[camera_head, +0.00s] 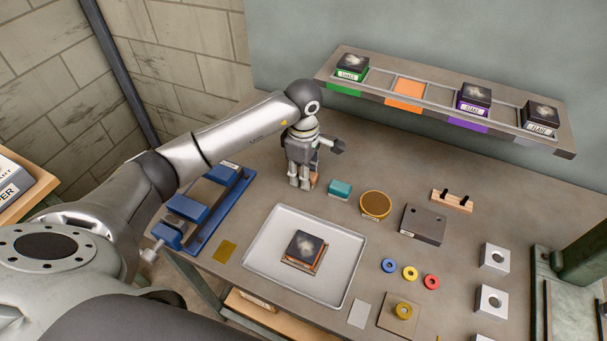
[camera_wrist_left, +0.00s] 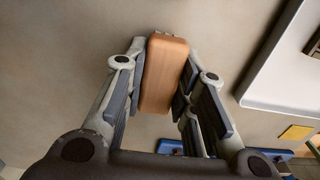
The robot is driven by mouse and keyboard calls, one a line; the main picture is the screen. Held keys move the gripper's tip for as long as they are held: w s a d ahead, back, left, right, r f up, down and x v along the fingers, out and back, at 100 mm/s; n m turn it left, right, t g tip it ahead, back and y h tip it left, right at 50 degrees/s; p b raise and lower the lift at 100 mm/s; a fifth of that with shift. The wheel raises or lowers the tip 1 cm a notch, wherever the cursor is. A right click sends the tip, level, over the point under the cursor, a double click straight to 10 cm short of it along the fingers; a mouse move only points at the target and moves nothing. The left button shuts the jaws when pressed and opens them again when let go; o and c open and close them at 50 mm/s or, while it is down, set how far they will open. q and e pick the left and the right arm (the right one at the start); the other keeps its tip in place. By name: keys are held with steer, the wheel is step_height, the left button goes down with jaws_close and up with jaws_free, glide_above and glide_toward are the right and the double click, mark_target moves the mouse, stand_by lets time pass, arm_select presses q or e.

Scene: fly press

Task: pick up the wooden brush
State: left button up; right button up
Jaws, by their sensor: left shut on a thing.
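The wooden brush (camera_wrist_left: 165,72) is a light brown block with rounded edges. In the left wrist view it lies lengthwise between the two fingers of my left gripper (camera_wrist_left: 162,95), which is shut on it. In the head view my left gripper (camera_head: 303,176) points down behind the white tray, and a small brown part of the brush (camera_head: 314,179) shows beside the fingers. The rest of the brush is hidden by the gripper. I cannot tell whether the brush touches the table. My right gripper is not in view.
The white tray (camera_head: 259,263) holds a dark-topped block (camera_head: 305,247). A blue vise-like fixture (camera_head: 233,204) stands left of the gripper. A rack (camera_head: 440,98) stands along the wall.

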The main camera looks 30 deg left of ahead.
arm_select(q)
steer(key=shift+r, duration=0.1)
steer(key=shift+r+b, duration=0.25)
steer(key=shift+b, duration=0.05)
step_height(320, 180, up, 2)
steer(key=shift+w+r+b, duration=0.1)
steer(key=shift+b, duration=0.7)
steer(key=s+d+r+b, duration=0.1)
steer(key=s+d+r, duration=0.1)
steer(key=s+r, duration=0.3)
steer(key=s+d+r+b, duration=0.1)
steer(key=s+d+r, duration=0.2)
steer(key=s+r, duration=0.2)
steer(key=s, duration=0.3)
steer(key=shift+d, duration=0.25)
